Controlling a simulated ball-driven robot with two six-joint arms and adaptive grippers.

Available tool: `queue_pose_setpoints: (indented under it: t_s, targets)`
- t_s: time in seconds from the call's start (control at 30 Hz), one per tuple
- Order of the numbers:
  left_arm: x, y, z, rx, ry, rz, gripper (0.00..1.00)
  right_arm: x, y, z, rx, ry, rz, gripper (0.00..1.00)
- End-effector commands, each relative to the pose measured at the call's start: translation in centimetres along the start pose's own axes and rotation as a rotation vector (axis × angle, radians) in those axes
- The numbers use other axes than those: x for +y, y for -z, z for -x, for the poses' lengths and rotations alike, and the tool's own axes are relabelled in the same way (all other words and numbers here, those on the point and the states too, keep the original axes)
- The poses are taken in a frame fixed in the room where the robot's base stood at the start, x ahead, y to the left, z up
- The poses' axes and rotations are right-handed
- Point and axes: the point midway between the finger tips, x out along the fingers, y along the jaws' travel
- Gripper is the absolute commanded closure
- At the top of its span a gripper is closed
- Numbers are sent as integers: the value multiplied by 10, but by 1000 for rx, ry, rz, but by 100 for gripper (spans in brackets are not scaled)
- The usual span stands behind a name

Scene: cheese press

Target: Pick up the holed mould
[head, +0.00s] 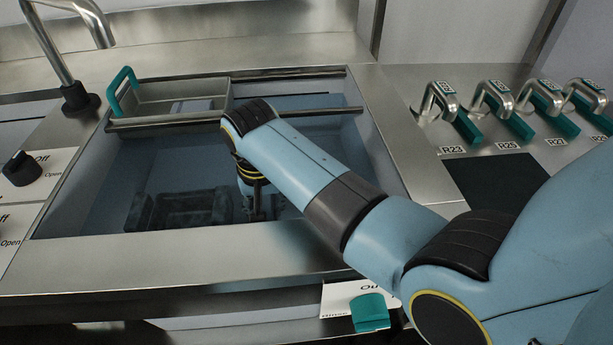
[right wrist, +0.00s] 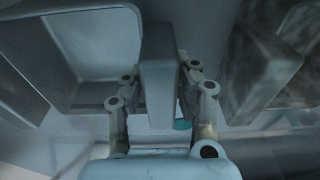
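My right arm reaches down into the sink basin in the head view, with my right gripper (head: 258,210) low in the water, partly hidden by the arm. In the right wrist view its two fingers (right wrist: 158,85) stand on either side of a pale grey upright wall (right wrist: 158,60). Whether they press on it is unclear. The wall seems part of a pale open box-like mould (right wrist: 95,45); I see no holes in it. A dark mottled block-like mould (head: 185,208) lies left of the gripper, and a mottled piece shows in the right wrist view (right wrist: 260,65). My left gripper is not in view.
The basin's steel front rim (head: 190,255) and a crossbar (head: 170,122) surround the arm. A steel tray with a teal handle (head: 122,92) sits at the back left, near a faucet (head: 75,60). Teal-handled levers (head: 460,115) stand at the right.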

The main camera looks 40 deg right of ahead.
Motion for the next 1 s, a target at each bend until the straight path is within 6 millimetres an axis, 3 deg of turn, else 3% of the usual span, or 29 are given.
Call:
queue_pose_setpoints:
  t_s: [0.03,0.17,0.63,1.0]
  targets:
    - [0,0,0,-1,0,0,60,0,0,0,0,0,0,84]
    - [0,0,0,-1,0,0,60,0,0,0,0,0,0,100]
    - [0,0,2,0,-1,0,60,0,1,6,2,1,0,100]
    - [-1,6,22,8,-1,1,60,-1,10,76,4,2,0,100]
